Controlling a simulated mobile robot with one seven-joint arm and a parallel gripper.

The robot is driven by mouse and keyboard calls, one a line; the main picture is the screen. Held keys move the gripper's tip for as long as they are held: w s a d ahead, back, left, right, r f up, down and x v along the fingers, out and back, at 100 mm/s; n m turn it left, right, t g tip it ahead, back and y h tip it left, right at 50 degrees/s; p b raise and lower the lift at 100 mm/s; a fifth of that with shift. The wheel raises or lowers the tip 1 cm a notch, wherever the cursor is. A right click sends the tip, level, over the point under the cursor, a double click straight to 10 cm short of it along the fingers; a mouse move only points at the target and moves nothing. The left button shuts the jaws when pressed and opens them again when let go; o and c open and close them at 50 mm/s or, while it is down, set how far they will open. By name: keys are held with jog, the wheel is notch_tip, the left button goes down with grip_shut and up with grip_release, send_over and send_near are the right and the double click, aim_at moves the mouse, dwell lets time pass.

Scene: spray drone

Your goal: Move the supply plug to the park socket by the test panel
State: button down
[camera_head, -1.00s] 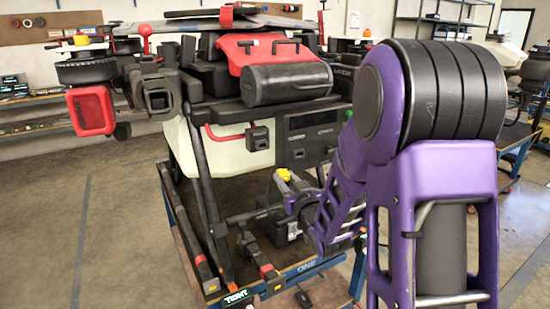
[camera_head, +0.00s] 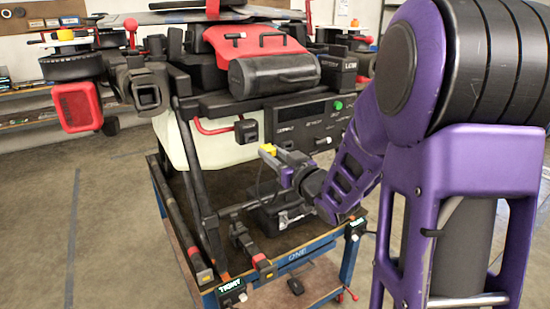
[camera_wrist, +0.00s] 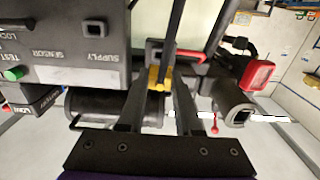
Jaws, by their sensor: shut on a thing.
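In the wrist view, both fingers (camera_wrist: 160,108) close on the yellow plug (camera_wrist: 159,78), and the panel (camera_wrist: 85,30) with SUPPLY and SENSOR labels is at left. A small black square block (camera_head: 246,132) at the end of a red tube, left of the panel, may be the park socket. It also shows in the wrist view (camera_wrist: 154,50), behind the plug, with a gap that I cannot judge.
The drone stands on a blue-framed cart (camera_head: 300,256). Dark legs and struts (camera_head: 203,190) stand left of my gripper, and a dark box (camera_head: 278,214) sits below it. A red bag flap and black roll (camera_head: 272,72) are above. Floor at left is clear.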

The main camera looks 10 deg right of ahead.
aim_at(263, 147)
jog(key=shift+b+x, duration=0.4)
jog(key=shift+x, duration=1.8)
jog(key=shift+b, duration=0.65)
jog(key=shift+x, duration=1.25)
jog(key=c, duration=0.5)
grip_release()
jog(key=shift+a, duration=0.1)
jog(key=shift+s, duration=0.15)
jog(key=v, duration=1.7)
jog(key=shift+s, duration=0.1)
